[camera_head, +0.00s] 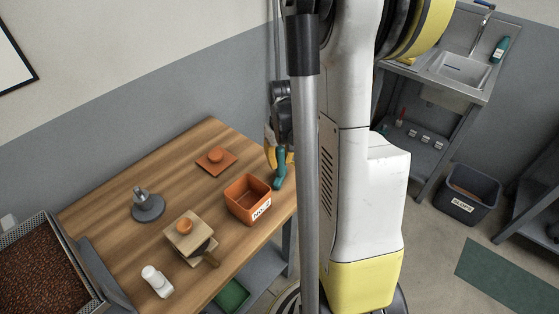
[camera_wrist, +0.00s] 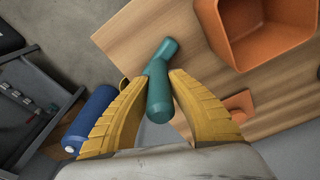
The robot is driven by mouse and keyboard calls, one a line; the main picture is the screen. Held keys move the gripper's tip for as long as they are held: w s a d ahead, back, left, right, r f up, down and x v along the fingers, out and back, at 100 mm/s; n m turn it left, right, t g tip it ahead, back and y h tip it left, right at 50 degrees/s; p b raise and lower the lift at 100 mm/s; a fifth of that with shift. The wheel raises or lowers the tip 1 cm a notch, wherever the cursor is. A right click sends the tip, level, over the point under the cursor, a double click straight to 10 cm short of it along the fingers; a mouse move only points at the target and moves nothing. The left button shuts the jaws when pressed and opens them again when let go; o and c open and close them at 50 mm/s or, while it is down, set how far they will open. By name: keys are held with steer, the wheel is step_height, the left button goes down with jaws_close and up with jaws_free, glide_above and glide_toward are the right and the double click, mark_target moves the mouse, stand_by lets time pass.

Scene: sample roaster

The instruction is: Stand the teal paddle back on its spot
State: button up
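The teal paddle (camera_wrist: 160,90) is between the yellow fingers of my gripper (camera_wrist: 158,82) in the wrist view. Both fingers appear to press on its sides, and its rounded near end points toward the palm. In the head view the paddle (camera_head: 279,168) hangs roughly upright at the table's right edge, just right of the orange bin. I cannot tell whether its lower end touches the wooden table (camera_head: 180,150). My gripper (camera_head: 278,158) is partly hidden behind my own column there. No marked spot for the paddle is clear.
The orange bin (camera_head: 246,200) stands close to the paddle; it also shows in the wrist view (camera_wrist: 262,42). An orange square with a knob (camera_head: 216,161), a grey round-based piece (camera_head: 147,206), a wooden block (camera_head: 190,238) and a white cylinder (camera_head: 156,281) occupy the table.

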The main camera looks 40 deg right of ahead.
steer(key=o, duration=0.3)
steer(key=r+p, duration=0.1)
steer(key=r, duration=0.3)
steer(key=s+r+p, duration=0.1)
steer(key=r+p, duration=0.1)
steer(key=r, duration=0.2)
steer(key=r+p, duration=0.2)
steer(key=r, duration=0.2)
steer(key=shift+s+a+r, duration=0.1)
steer(key=shift+s+a, duration=0.1)
steer(key=shift+a, duration=0.05)
steer(key=shift+a+r, duration=0.1)
steer(key=shift+a, duration=0.05)
steer(key=s+a+r+n+t, duration=0.1)
steer(key=a+r+t, duration=0.1)
steer(key=a, duration=0.6)
steer(key=s+a+r+n+t, duration=0.1)
steer(key=a+r, duration=0.3)
steer(key=a, duration=0.4)
steer(key=s+a+r+n+t, duration=0.1)
steer(key=s+a+r+t, duration=0.1)
steer(key=a, duration=0.7)
steer(key=shift+s+r+n+t, duration=0.3)
steer(key=shift+r+t, duration=0.1)
steer(key=shift+r, duration=0.25)
